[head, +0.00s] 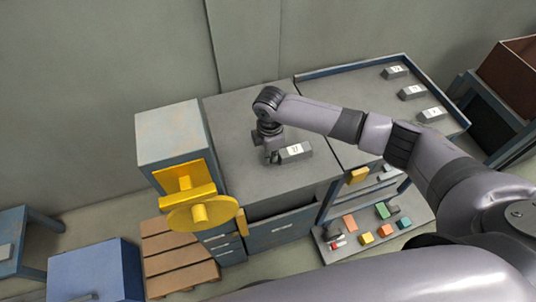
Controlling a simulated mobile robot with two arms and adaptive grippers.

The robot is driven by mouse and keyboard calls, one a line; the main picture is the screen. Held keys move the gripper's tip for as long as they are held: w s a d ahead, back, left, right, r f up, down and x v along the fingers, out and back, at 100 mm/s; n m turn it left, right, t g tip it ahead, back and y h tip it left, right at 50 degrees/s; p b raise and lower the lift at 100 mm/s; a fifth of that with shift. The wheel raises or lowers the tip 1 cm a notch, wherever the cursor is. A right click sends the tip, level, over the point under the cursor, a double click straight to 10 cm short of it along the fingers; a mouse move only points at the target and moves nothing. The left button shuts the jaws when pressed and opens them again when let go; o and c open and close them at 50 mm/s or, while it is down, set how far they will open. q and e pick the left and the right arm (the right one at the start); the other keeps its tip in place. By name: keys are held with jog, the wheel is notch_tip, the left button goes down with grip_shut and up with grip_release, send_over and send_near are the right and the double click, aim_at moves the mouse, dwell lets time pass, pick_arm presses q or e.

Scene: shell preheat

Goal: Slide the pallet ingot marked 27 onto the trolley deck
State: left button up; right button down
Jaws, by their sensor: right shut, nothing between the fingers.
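A grey ingot (296,152) with a white label lies on the grey worktop (245,115); its number is too small to read surely. My right gripper (272,158) points down at the ingot's left end, shut and empty. Whether it touches the ingot I cannot tell. The trolley deck (345,90), with a raised blue rim, adjoins the worktop on the right. Three labelled ingots stand along its right side: a far one (395,72), a middle one (412,92) and a near one (432,115). My left gripper is not in view.
A grey cabinet (168,130) with yellow fittings (201,212) stands left of the worktop. A wooden pallet (178,255) lies on the floor. Coloured blocks (383,210) sit on a lower shelf under the deck. My right arm crosses above the deck; its left part looks bare.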

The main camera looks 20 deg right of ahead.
aim_at(304, 146)
jog(key=shift+d, duration=0.15)
jog(key=d+p, duration=0.3)
jog(key=d, duration=0.7)
jog(key=shift+w+d+r, duration=0.1)
jog(key=shift+d+r, duration=0.05)
jog(key=shift+d, duration=0.2)
jog(key=d, duration=0.5)
jog(key=d+b, duration=0.1)
jog(key=d, duration=0.9)
jog(key=shift+w+d, duration=0.3)
jog(key=shift+a, duration=0.15)
